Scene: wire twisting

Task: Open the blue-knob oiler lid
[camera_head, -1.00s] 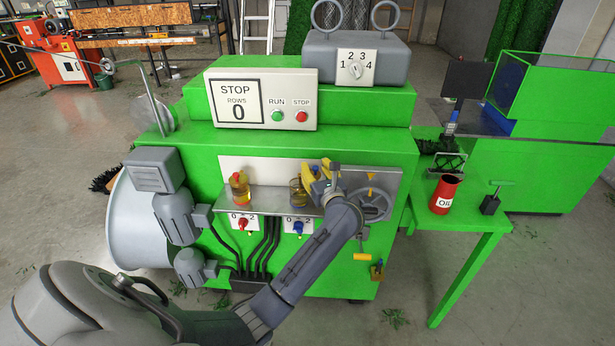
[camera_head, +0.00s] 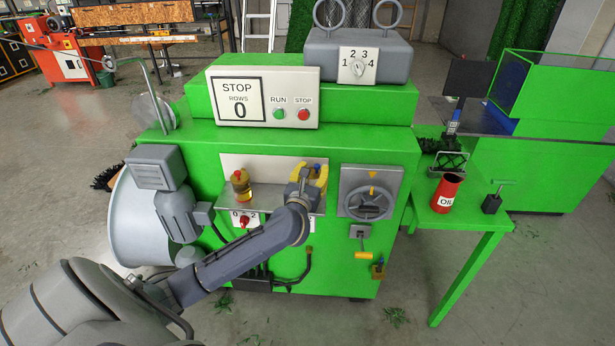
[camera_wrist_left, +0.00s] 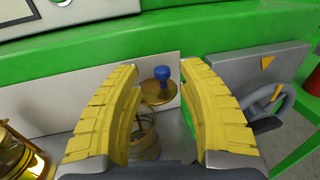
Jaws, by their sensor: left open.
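My left gripper (camera_head: 309,171) is at the right-hand oiler on the green machine's front, its yellow fingers apart. In the left wrist view, the blue knob (camera_wrist_left: 162,73) stands on a round brass lid (camera_wrist_left: 157,94), seen between the open fingers (camera_wrist_left: 160,68). No contact with the knob shows. The glass oiler body (camera_wrist_left: 145,136) is nearer in that view, partly behind the left finger. The lid shows above and beyond its rim; I cannot tell how they join. In the head view, the blue knob (camera_head: 317,166) is small beside the fingers, and my gripper hides most of this oiler.
A second oiler with a red knob (camera_head: 241,186) stands to the left on the same ledge. A handwheel (camera_head: 368,203) is close on the right. A red oil can (camera_head: 446,194) stands on the green side table. My arm crosses before the lower switches and cables.

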